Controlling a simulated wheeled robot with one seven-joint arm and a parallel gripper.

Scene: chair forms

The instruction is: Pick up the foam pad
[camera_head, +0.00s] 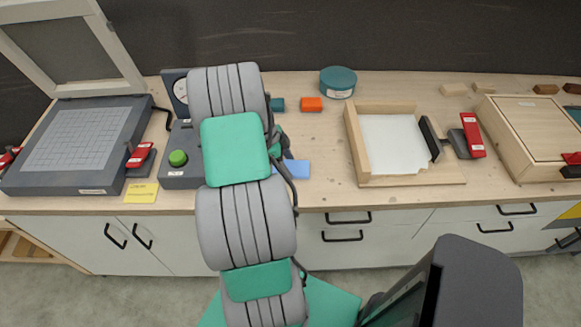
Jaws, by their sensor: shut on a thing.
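The foam pad (294,169) is a flat light-blue piece at the front of the wooden worktop, just right of my arm. Its left end is hidden behind my arm. My gripper (285,152) is dark and mostly hidden by my arm and cable. It is shut on the foam pad at the pad's upper left side. I cannot tell whether the pad touches the worktop.
An orange block (311,104) and a teal block (277,105) lie behind the pad. A round teal tin (338,82) stands farther back. A wooden frame (359,146) with white paper is right. A grey box with a green button (178,158) is left.

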